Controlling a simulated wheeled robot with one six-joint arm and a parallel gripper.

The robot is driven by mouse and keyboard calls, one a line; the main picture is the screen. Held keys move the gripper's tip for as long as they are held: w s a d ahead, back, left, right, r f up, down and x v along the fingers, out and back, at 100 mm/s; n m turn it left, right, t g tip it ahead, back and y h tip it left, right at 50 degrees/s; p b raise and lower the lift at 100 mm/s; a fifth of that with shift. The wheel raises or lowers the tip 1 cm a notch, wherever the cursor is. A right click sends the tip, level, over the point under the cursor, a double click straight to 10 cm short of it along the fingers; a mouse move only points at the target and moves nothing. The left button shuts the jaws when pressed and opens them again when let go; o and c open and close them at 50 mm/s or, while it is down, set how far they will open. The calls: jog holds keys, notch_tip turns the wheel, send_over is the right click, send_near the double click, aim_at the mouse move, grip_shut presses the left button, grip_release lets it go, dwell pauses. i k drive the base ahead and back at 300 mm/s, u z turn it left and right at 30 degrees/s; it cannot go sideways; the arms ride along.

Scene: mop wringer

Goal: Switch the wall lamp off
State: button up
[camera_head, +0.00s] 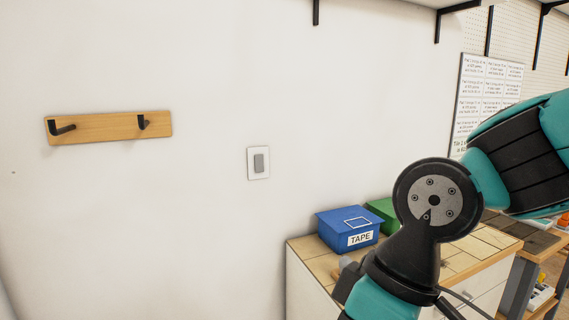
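A wall switch with a white plate (250,173) and a grey rocker (259,163) is on the white wall, near the middle of the head view. No wall lamp shows in this view, and I cannot tell whether it is lit. My teal and black arm comes in from the right and bends down to the lower edge. My gripper's fingertips are not in view. The arm stands to the right of the switch and apart from it.
A wooden rack (98,127) with two black hooks hangs left of the switch. A blue TAPE box (347,229) and a green box (382,211) stand on a wood-topped cabinet (309,250) at lower right. A shelf with black brackets is above. The wall around the switch is clear.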

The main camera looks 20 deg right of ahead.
aim_at(258, 159)
jog(key=u, duration=0.6)
jog(key=k, duration=0.65)
jog(key=u, duration=0.7)
jog(key=i, duration=1.1)
jog(key=z, duration=1)
jog(key=i, duration=0.55)
jog(key=z, duration=0.65)
